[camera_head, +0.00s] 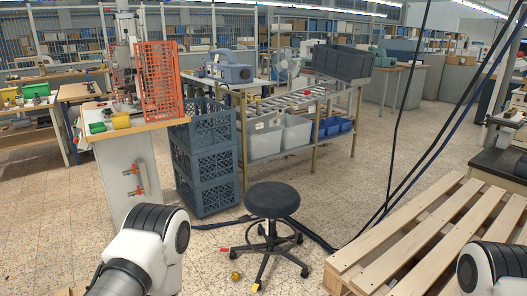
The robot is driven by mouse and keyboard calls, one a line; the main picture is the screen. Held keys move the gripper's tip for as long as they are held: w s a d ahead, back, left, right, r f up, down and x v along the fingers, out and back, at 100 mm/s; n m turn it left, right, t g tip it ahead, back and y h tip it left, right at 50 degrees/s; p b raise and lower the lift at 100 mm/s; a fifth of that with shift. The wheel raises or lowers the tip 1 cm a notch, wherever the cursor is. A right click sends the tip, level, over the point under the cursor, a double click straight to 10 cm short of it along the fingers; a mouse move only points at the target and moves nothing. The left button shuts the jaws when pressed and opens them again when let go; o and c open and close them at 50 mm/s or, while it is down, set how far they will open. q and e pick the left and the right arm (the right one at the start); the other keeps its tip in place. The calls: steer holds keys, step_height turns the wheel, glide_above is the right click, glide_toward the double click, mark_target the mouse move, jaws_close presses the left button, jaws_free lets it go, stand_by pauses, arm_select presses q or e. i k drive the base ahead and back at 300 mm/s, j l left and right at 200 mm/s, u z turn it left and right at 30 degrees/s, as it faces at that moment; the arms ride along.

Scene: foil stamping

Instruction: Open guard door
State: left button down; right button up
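The guard door is an orange mesh panel (161,80) on the foil stamping machine (122,58) at the upper left. It stands upright at the right side of the machine, above the worktable (134,130). How far it is open or shut is hard to tell. Only white and black links of my arms show, at the bottom left-centre and the bottom right corner. Neither gripper is in view, and both visible arm parts are well apart from the door.
A black stool (272,200) stands in the middle of the floor. Stacked dark crates (205,163) are right of the worktable. A wooden pallet (440,240) fills the lower right, with dark cables hanging above it. A small yellow object (235,276) lies on the floor.

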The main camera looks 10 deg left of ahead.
mark_target(170, 52)
steer(key=i+j+u, duration=0.35)
steer(key=i+u, duration=0.35)
steer(key=i, duration=0.25)
steer(key=i+u, duration=0.35)
steer(key=i, duration=0.15)
steer(key=i+j, duration=0.1)
steer(key=i, duration=0.1)
